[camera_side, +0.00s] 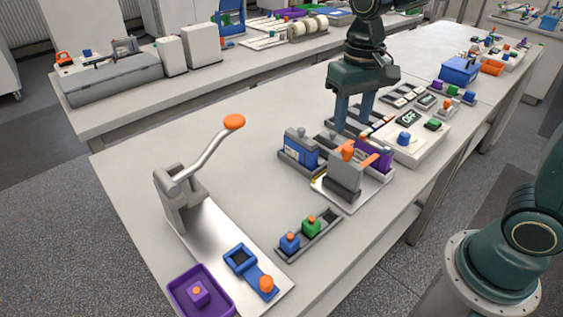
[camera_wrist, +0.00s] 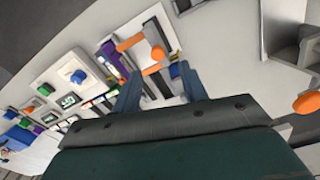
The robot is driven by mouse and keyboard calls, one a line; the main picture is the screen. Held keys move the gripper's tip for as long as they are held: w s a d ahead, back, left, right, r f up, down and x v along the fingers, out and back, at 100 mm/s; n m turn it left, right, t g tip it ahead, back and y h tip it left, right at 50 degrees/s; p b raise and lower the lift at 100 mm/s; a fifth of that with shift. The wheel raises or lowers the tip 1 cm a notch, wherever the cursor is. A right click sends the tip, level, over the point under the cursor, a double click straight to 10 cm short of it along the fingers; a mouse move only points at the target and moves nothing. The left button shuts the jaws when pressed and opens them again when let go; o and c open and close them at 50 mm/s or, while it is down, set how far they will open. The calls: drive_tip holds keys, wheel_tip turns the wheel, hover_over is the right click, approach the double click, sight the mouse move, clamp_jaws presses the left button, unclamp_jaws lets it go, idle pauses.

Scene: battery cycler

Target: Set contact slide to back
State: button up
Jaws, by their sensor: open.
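A grey block unit with an orange handle (camera_side: 347,152) stands on a light metal plate (camera_side: 330,192) in the middle of the table. It seems to be the contact slide, but its marking is not legible. Orange parts (camera_wrist: 152,70) on a pale plate also show between and beyond my fingers in the wrist view. My gripper (camera_side: 354,122) points down behind this unit. Its two fingers are apart with nothing held between them, and they show in the wrist view (camera_wrist: 162,88). The fingertips' exact height over the table is unclear.
A blue block (camera_side: 302,148) and a purple block (camera_side: 376,154) flank the unit closely. A white panel (camera_side: 405,148) with coloured knobs and a display stands to the right. A lever press (camera_side: 180,200) with an orange knob, a small tray (camera_side: 312,238) and a purple bin (camera_side: 178,290) stand in front.

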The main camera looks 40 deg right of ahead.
wheel_tip(320, 180, up, 6)
idle(0.4)
drive_tip(key=s+d+n+t, duration=0.1)
drive_tip(key=s+t, duration=0.1)
drive_tip(key=s, duration=0.6)
drive_tip(key=s+d+f+n+t, duration=0.1)
drive_tip(key=s+d+n+t, duration=0.1)
drive_tip(key=s, duration=0.5)
drive_tip(key=shift+s+t, duration=0.35)
drive_tip(key=shift+t, duration=0.45)
